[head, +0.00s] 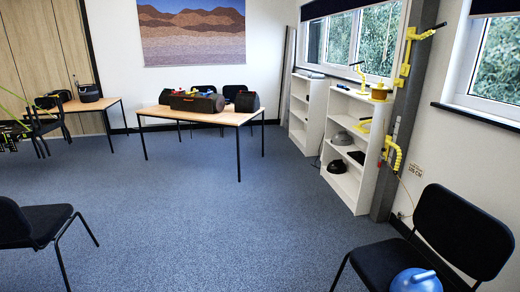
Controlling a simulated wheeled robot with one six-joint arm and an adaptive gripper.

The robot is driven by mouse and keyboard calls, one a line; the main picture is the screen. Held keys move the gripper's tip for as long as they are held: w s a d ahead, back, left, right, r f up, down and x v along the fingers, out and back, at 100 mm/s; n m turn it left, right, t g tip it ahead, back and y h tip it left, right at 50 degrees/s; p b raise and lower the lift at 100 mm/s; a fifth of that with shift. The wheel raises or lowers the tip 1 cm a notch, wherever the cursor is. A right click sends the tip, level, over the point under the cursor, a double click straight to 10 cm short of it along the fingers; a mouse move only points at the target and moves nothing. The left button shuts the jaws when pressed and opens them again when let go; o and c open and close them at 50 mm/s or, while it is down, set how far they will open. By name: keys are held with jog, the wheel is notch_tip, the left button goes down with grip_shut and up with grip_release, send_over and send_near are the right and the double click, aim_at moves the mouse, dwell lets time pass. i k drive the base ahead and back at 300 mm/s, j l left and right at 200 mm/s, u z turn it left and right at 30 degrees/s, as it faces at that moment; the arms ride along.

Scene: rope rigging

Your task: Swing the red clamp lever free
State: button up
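A grey upright post (402,110) stands at the right by the window. I cannot clearly pick out the red clamp lever; any red part on these fittings is too small to tell. I see no part that is surely my gripper.
White shelves (343,130) stand left of the post. A black chair (460,235) with a blue kettlebell-like object (415,281) is at the front right, near the post. Another chair (37,224) is at the front left. A table (205,115) stands behind; the blue carpet (220,225) between is clear.

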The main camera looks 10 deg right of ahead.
aim_at(381, 158)
jog(key=i+u, duration=0.2)
jog(key=i, duration=1.6)
jog(key=i+z, duration=0.15)
jog(key=i, duration=0.3)
jog(key=i+j+z, duration=0.2)
jog(key=i, duration=0.2)
jog(key=i+j+z, duration=0.15)
jog(key=i, duration=0.3)
jog(key=i+j+z, duration=0.2)
jog(key=i, duration=0.2)
jog(key=i+j+z, duration=0.5)
jog(key=z, duration=0.2)
jog(key=i+j+z, duration=0.5)
jog(key=j+z, duration=0.2)
jog(key=j, duration=0.15)
jog(key=i+j+z, duration=0.1)
jog(key=j+z, duration=0.25)
jog(key=j, duration=0.15)
jog(key=i+j+z, duration=0.15)
jog(key=j, duration=0.35)
jog(key=i+l, duration=0.15)
jog(key=i, duration=0.4)
jog(key=i+l+u, duration=0.1)
jog(key=i, duration=0.45)
